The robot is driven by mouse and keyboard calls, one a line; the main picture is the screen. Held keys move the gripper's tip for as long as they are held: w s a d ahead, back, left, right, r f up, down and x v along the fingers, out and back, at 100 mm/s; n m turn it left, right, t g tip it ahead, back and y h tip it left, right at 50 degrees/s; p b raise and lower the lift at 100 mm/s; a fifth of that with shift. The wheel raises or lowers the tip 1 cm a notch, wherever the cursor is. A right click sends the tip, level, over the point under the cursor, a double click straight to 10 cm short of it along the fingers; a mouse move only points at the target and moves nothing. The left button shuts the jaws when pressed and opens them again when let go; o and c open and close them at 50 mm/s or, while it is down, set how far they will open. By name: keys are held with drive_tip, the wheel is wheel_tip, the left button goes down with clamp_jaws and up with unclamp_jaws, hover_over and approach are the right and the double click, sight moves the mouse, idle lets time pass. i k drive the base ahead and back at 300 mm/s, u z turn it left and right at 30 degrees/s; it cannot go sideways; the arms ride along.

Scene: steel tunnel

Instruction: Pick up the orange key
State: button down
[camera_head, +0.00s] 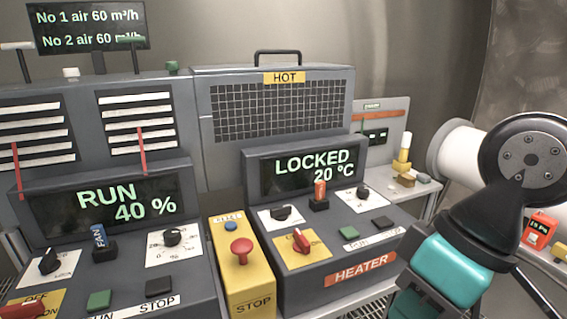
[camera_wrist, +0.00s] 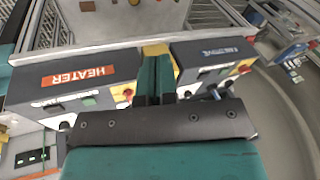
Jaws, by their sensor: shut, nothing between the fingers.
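The orange key (camera_head: 320,189) stands upright in a small black holder on the heater panel, just below the screen reading LOCKED 20 °C. I cannot make it out in the wrist view. My gripper (camera_wrist: 155,78) shows in the wrist view with its two dark green fingers together and nothing between them. The heater panel (camera_wrist: 40,92) is beyond the fingers there, seen upside down. In the head view my arm is at the right, and the fingertips are not shown. My gripper is apart from the key.
A yellow stop box (camera_head: 243,275) with a red button stands left of the heater panel. A blue FAN key (camera_head: 100,238) is on the left panel. A red switch (camera_head: 301,240) sits in front of the orange key. A white-topped yellow post (camera_head: 404,150) stands at right on the bench.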

sight(320, 186)
drive_tip(key=k, duration=0.55)
drive_tip(key=u, duration=0.2)
drive_tip(key=i, duration=1.55)
drive_tip(key=z, duration=0.75)
